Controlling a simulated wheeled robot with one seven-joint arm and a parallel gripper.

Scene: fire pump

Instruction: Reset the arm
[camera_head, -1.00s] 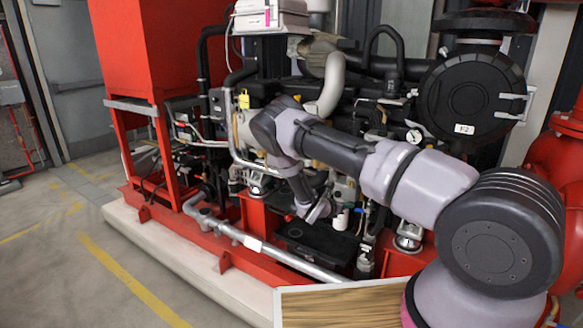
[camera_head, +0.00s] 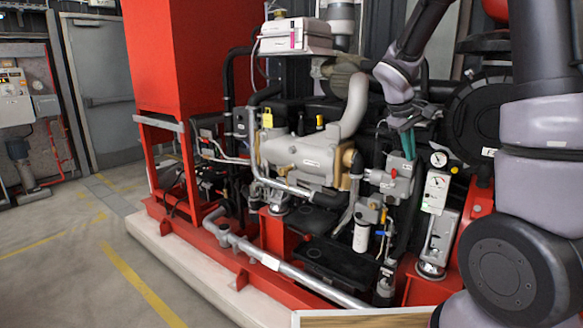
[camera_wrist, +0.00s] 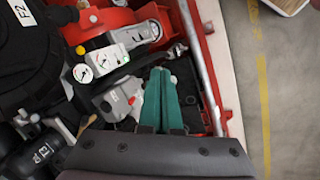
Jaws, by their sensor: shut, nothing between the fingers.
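My gripper (camera_head: 408,143) has green fingers that point down in the head view, in front of the fire pump engine (camera_head: 300,158). In the wrist view my gripper (camera_wrist: 161,82) shows its two green fingers side by side and shut, with nothing held. My arm is raised and folded at the right of the head view. A grey box with a red knob (camera_head: 391,178) appears just below the fingertips in the head view. I cannot tell the exact gap between them.
White-faced gauges (camera_head: 438,159) and a black round cover (camera_wrist: 30,45) are close to the gripper. A red tank (camera_head: 185,60) stands left of the engine. A red base frame (camera_head: 200,240) runs along the front. The floor (camera_head: 80,270) at the left is clear.

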